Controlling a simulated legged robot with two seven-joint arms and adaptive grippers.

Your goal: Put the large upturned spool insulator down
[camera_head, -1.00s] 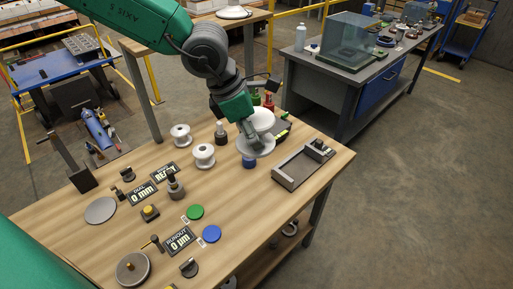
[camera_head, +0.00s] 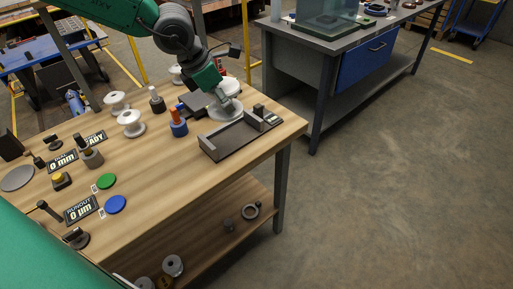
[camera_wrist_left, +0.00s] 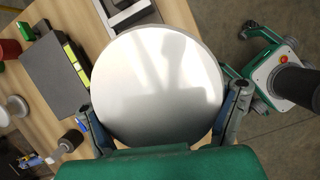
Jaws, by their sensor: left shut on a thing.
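The large upturned spool insulator (camera_head: 225,110) is white and glossy, with a wide disc flange. It is by the back right of the wooden table, just behind the dark grey tray-like fixture (camera_head: 240,138). In the left wrist view its round flat face (camera_wrist_left: 160,85) fills the space between the fingers. My left gripper (camera_head: 222,97) comes down from the upper left and is shut on the insulator, a finger at each side of its rim. I cannot tell whether its underside touches the table. My right gripper is not in view.
Two smaller white spools (camera_head: 130,123) stand to the left. A blue-and-orange piece (camera_head: 178,122) stands just left of the insulator. A dark flat box (camera_head: 195,103) lies beside it, close to the gripper. The table's right edge is near the fixture.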

